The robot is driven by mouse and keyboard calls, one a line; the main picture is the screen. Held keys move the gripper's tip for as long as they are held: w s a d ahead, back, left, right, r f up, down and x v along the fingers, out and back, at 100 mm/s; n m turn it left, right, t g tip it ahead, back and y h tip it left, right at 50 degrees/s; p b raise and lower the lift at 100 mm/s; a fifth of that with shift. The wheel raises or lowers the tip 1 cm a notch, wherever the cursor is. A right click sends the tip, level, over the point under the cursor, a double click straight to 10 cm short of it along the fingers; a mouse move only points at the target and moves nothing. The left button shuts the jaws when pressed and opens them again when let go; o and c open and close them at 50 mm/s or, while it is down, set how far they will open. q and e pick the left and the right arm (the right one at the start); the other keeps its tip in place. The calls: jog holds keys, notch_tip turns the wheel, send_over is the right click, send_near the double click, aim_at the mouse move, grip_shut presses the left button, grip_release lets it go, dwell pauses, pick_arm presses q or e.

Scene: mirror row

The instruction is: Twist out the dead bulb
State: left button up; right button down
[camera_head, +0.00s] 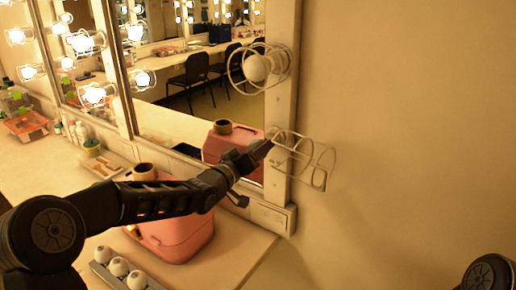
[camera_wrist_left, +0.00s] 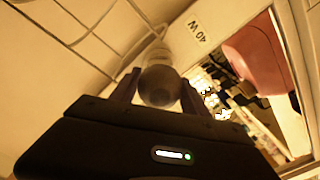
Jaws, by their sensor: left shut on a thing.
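My left gripper (camera_head: 266,147) reaches to the mirror frame at the lower wire cage (camera_head: 318,160). In the left wrist view the fingers (camera_wrist_left: 160,88) are shut on a dull, unlit round bulb (camera_wrist_left: 159,84). A pale rounded part shows behind the bulb, and the cage wires (camera_wrist_left: 98,28) run to its left. I cannot tell whether the bulb is still seated in its socket. In the head view the held bulb is hidden or too small to make out. My right gripper is out of view; only a dark part of that arm shows at bottom right.
An upper wire cage (camera_head: 232,70) holds another unlit bulb (camera_head: 256,68). Spare white bulbs sit in a holder (camera_head: 100,270) on the counter (camera_head: 232,258), by a pink case (camera_head: 180,236) with a tape roll (camera_head: 145,171). A "40 W" label (camera_wrist_left: 197,31) is on the frame. The right wall is bare.

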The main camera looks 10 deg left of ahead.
pick_arm(q)
jog(key=shift+s, duration=0.15)
jog(key=shift+v, duration=3.4)
